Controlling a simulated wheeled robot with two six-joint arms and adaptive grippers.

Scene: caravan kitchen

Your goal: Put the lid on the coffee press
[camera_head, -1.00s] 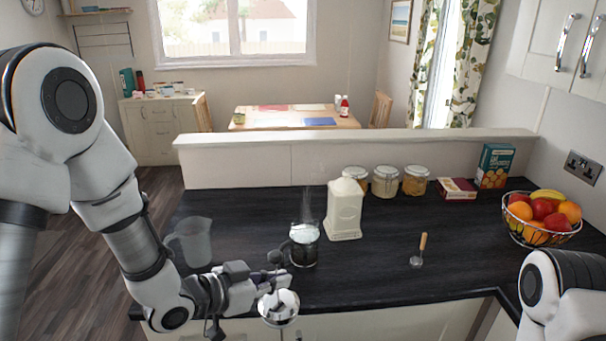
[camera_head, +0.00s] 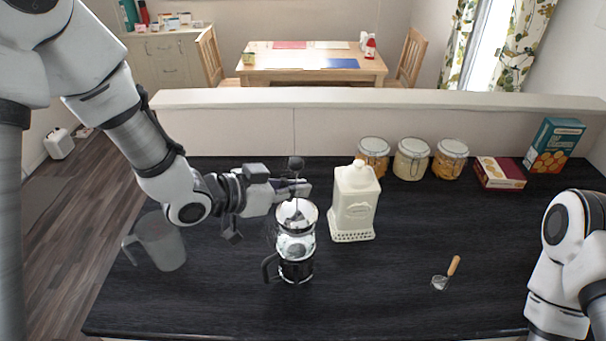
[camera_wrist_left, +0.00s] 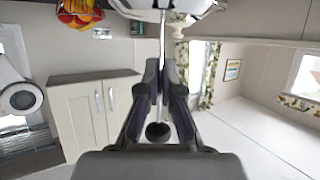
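The coffee press (camera_head: 296,270) is a glass jug with a dark handle and dark contents, upright on the black counter. The silvery lid (camera_head: 297,216) is lined up over its mouth; I cannot tell whether it touches the rim. A thin rod with a dark knob (camera_head: 295,163) rises from the lid. My left gripper (camera_head: 300,188) is shut on this rod, between knob and lid. In the left wrist view, the fingers close around the rod, with the knob (camera_wrist_left: 158,132) near and the lid (camera_wrist_left: 165,8) at the top edge. My right gripper is out of view.
A cream canister (camera_head: 355,205) stands close right of the press. A clear jug (camera_head: 160,243) stands at left. A wooden-handled scoop (camera_head: 448,272) lies at right. The front counter is clear.

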